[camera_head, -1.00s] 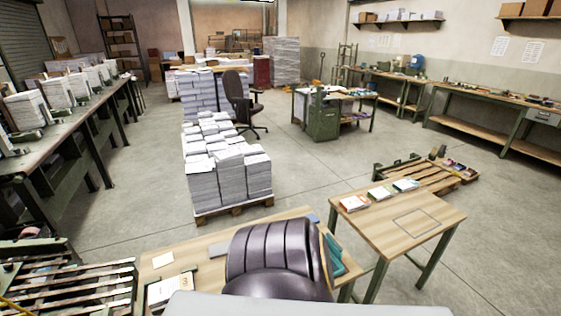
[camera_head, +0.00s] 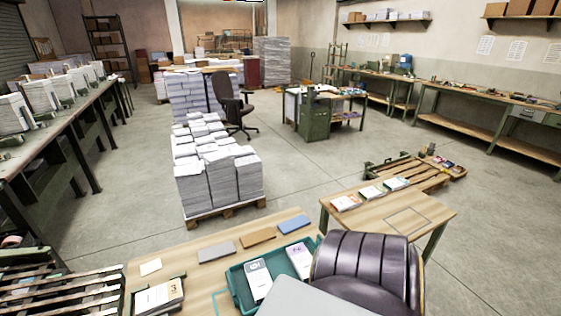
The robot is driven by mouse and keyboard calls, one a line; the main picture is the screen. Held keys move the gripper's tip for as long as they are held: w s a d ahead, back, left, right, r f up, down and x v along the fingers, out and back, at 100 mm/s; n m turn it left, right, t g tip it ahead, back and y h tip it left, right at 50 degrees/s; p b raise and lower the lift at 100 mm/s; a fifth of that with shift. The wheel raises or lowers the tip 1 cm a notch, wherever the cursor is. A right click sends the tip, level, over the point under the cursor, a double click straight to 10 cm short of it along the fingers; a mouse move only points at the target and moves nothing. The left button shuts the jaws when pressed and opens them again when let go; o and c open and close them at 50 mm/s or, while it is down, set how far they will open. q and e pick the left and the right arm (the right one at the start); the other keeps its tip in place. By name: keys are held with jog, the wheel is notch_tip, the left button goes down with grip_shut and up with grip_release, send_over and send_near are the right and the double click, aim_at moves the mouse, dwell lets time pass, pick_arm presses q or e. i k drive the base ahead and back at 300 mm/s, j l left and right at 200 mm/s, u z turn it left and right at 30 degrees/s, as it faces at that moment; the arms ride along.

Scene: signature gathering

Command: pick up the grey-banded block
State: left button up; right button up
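A teal tray (camera_head: 237,277) sits on the near wooden table (camera_head: 205,275). In it lie two white blocks side by side. The left block (camera_head: 260,284) has a greyish band at its top end, and the right block (camera_head: 299,261) has a purple one. The lower right of the tray is hidden behind my own body. Another white block (camera_head: 158,296) with an orange mark lies in a dark holder at the table's left. Neither gripper shows; a dark rounded part of my arm covers the table's right end.
Flat grey (camera_head: 216,251), brown (camera_head: 258,236) and blue (camera_head: 294,225) pieces lie behind the tray. A second table (camera_head: 375,217) holds several colour-banded blocks and a marked rectangle. A paper stack (camera_head: 222,180) on a pallet stands behind. Slatted pallets (camera_head: 60,290) lie at lower left.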

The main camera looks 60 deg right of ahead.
aim_at(261, 282)
jog(key=l+z, duration=0.1)
jog(key=z, duration=1.65)
jog(key=k+l, duration=0.15)
